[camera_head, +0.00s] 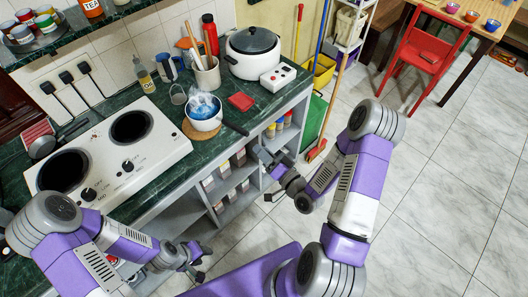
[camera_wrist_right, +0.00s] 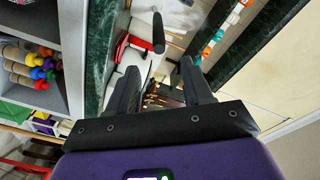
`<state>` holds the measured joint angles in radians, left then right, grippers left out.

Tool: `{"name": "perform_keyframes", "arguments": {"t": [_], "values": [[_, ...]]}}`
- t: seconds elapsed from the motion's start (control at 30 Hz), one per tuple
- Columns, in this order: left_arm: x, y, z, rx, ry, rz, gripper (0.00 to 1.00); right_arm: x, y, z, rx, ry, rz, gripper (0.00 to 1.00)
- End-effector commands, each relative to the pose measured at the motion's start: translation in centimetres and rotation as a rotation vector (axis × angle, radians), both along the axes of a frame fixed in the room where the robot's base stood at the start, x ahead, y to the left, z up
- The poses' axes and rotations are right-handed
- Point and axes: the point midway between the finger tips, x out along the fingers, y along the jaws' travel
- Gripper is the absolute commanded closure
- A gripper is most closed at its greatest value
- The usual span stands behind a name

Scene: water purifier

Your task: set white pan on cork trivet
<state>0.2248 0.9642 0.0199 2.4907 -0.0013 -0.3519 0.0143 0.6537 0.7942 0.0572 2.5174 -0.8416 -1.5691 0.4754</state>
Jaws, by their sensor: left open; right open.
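The white pan (camera_head: 205,122) has something blue and clear in it and sits at the counter's front part. Its dark handle (camera_head: 236,128) points right toward the counter edge; a black handle (camera_wrist_right: 158,33) shows ahead of the fingers in the right wrist view. The cork trivet (camera_head: 197,134) shows under and around the pan's front left; the pan appears to rest on it. My right gripper (camera_head: 266,161) is open and empty, just off the counter edge, apart from the handle; its fingers (camera_wrist_right: 158,85) show in the right wrist view. My left gripper (camera_head: 197,262) is open, low in front of the cabinet.
A red pad (camera_head: 241,101) lies right of the pan. A utensil crock (camera_head: 207,76) and a dark-lidded cooker (camera_head: 252,53) stand behind. A white two-burner stove (camera_head: 112,150) fills the left. Open shelves (camera_head: 228,194) hold jars below.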

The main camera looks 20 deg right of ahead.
Motion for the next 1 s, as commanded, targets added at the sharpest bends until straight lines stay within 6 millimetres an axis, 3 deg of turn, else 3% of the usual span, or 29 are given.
{"name": "perform_keyframes", "arguments": {"t": [0.13, 0.27, 0.4, 0.5, 0.6, 0.73, 0.83, 1.0], "values": [[0.0, 0.0, 0.2, 0.0, 0.0, 0.0, 0.57, 0.0, 1.2, -2.3, -0.052, 0.096, 0.025, 0.5], [0.0, 0.0, 0.1, 0.0, 0.0, 0.0, 0.57, -0.8, 3.9, -7.7, -0.179, 0.333, 0.102, 0.5], [0.0, 0.0, 0.1, 0.0, 0.0, 0.0, 0.57, -4.6, 7.1, -14.3, -0.329, 0.667, 0.243, 0.5], [0.0, 0.0, 0.1, 0.0, 0.0, 0.0, 0.57, -8.4, 9.0, -17.4, -0.403, 0.882, 0.36, 0.5], [0.0, 0.0, 0.1, 0.0, 0.0, 0.0, 0.57, -12.0, 10.4, -19.0, -0.444, 1.052, 0.464, 0.5], [0.0, 0.0, 0.1, 0.0, 0.0, 0.0, 0.57, -15.2, 11.4, -19.8, -0.461, 1.19, 0.554, 0.5], [0.0, 0.0, 0.1, 0.0, 0.0, 0.0, 0.57, -16.4, 11.8, -19.9, -0.464, 1.236, 0.587, 0.5], [0.0, 0.0, 0.1, 0.0, 0.0, 0.0, 0.57, -16.6, 11.8, -19.9, -0.463, 1.247, 0.593, 0.5]]}}
